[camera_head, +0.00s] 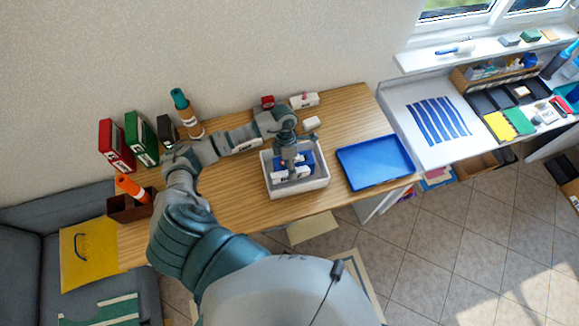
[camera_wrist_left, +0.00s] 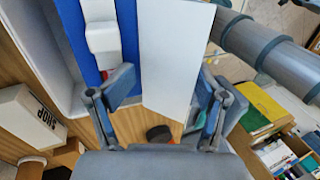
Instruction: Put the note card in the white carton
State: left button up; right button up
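The white carton (camera_head: 325,183) stands on the wooden table, with blue and white things inside. My left gripper (camera_head: 291,172) reaches down into or just over it. In the left wrist view the fingers of this gripper (camera_wrist_left: 165,92) stand apart. A plain white panel (camera_wrist_left: 176,45) shows between them; I cannot tell if it is a carton wall or a card, and no grip on it is clear. Beside it are a blue surface (camera_wrist_left: 74,30) and a small white item (camera_wrist_left: 102,40). I cannot make out the note card for sure. My right gripper is not in view.
A blue tray (camera_head: 375,162) lies right of the carton. Small white boxes (camera_head: 304,100) and a red item (camera_head: 267,101) stand behind it. Red and green binders (camera_head: 141,138), a teal-capped bottle (camera_head: 186,113) and an orange-topped item (camera_head: 131,187) stand at the left.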

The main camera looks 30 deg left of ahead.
pick_arm(q)
jog(key=shift+r+p, duration=0.45)
jog(key=shift+r, duration=0.2)
jog(key=b+v, duration=0.3)
jog(key=v, duration=0.8)
jog(key=shift+w+r, duration=0.2)
jog(key=shift+r, duration=0.15)
jog(key=shift+s+f, duration=0.1)
